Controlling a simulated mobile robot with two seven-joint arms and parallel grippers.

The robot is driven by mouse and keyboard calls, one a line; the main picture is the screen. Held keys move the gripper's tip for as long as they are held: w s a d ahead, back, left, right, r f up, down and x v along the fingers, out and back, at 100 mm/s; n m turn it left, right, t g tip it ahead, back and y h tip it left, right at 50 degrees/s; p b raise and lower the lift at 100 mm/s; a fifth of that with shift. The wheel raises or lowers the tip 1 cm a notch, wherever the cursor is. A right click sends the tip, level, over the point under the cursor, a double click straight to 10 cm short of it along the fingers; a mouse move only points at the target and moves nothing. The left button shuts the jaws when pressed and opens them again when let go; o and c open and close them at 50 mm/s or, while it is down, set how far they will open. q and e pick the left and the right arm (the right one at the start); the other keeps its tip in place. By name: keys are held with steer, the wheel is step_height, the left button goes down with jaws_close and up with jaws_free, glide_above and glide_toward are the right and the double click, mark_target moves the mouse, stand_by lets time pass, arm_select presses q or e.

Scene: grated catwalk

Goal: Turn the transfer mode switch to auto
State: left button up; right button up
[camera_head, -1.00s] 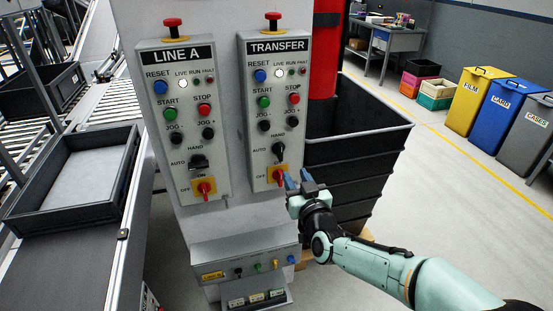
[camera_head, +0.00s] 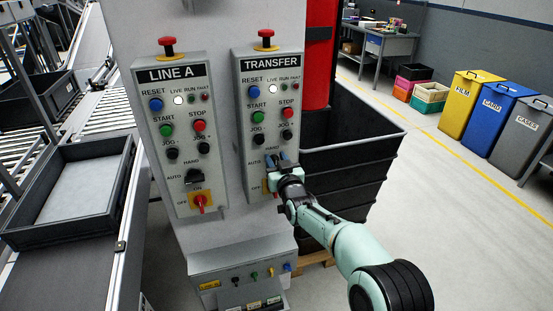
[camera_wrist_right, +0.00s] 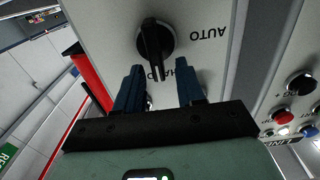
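The TRANSFER panel (camera_head: 243,130) is the right one of two grey panels on the column. Its mode switch, a black knob (camera_wrist_right: 154,40) with a raised bar, shows in the right wrist view, upside down. The bar points toward the HAND label, with AUTO to its side. In the head view my right gripper (camera_head: 277,160) covers most of this switch. In the wrist view the right gripper (camera_wrist_right: 160,85) is open, its two blue fingers apart, with the knob just beyond the fingertips and between their lines. I cannot tell whether they touch it. My left gripper is not in view.
The LINE A panel (camera_head: 180,140) with similar controls is left of TRANSFER. A red emergency button (camera_head: 265,38) tops the TRANSFER panel; a red power handle on yellow sits below the mode switch, partly hidden. A dark bin (camera_head: 350,150) stands right behind the column.

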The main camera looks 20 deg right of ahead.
steer(key=shift+c, duration=0.3)
jaws_close()
